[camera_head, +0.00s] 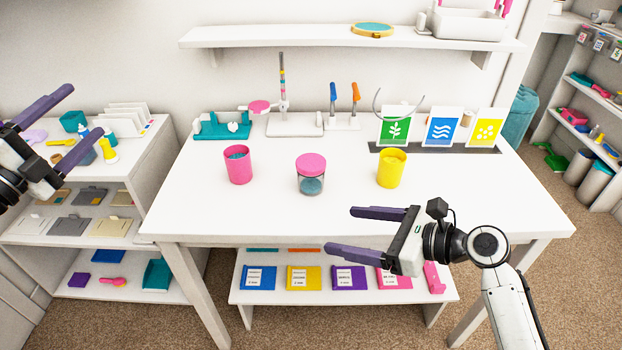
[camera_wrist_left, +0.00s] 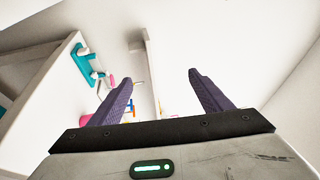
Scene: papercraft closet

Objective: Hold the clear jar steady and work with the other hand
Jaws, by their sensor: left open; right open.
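The clear jar (camera_head: 311,184) stands upright in the middle of the white table. It has a pink lid (camera_head: 311,163) on top and blue-grey contents inside. My left gripper (camera_head: 73,115) is open and empty at the far left, away from the jar; its purple fingers also show in the left wrist view (camera_wrist_left: 165,92). My right gripper (camera_head: 355,231) is open and empty near the table's front edge, to the right of the jar and nearer to me. Neither gripper touches the jar.
A pink cup (camera_head: 237,165) stands left of the jar and a yellow cup (camera_head: 391,168) right of it. Behind are a teal stand (camera_head: 222,130), upright tools and picture cards (camera_head: 442,128). A wall shelf (camera_head: 340,38) hangs above. The table (camera_head: 280,215) is clear in front of the jar.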

